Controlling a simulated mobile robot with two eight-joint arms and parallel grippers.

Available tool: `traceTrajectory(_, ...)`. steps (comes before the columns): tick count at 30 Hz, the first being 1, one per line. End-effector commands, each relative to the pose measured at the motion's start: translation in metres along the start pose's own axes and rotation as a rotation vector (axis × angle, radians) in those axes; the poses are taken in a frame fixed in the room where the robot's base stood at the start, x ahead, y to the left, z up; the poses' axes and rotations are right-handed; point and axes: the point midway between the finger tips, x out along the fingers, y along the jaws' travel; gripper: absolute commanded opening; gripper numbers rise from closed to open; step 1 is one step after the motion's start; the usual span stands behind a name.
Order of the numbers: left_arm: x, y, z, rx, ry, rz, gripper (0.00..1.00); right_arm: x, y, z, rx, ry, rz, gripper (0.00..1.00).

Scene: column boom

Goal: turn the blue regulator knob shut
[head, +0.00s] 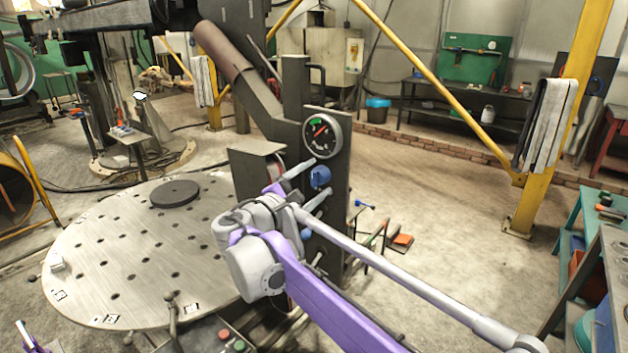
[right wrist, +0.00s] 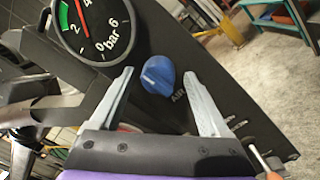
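The blue regulator knob (head: 320,177) sits on a dark upright panel (head: 333,225), just below a round pressure gauge (head: 321,134). It shows in the right wrist view (right wrist: 158,75) as a rounded blue knob with a raised grip, beside the label "AIR". My right gripper (head: 321,176) is open, with its two pale fingers on either side of the knob. In the right wrist view there is a gap between the knob and each finger. The gauge (right wrist: 95,25) has a red needle and a green band. Part of my left gripper (head: 28,338) shows at the bottom left corner.
A round perforated metal table (head: 130,270) stands left of the panel. A second, smaller blue knob (head: 306,234) is lower on the panel, partly behind my arm.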

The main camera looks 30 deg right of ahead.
Motion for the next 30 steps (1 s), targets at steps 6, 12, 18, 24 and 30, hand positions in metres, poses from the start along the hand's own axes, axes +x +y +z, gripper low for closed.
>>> traceTrajectory(6,0.000,0.000,0.000,0.000,0.000,0.000,0.50,0.000,0.001,0.001,0.000,-0.001,0.001,0.81)
traceTrajectory(12,0.001,0.000,0.001,0.000,-0.001,0.000,0.50,-0.011,0.001,0.000,0.000,0.001,0.002,0.81)
traceTrajectory(18,0.006,0.000,0.006,0.000,-0.005,0.000,0.50,-0.050,0.001,-0.001,0.000,0.005,0.004,0.81)
traceTrajectory(24,0.009,0.000,0.009,0.000,-0.008,0.000,0.50,-0.087,0.000,-0.001,0.000,0.003,0.003,0.81)
traceTrajectory(30,0.011,0.000,0.011,0.000,-0.009,0.000,0.50,-0.106,0.000,0.000,0.000,0.000,0.001,0.81)
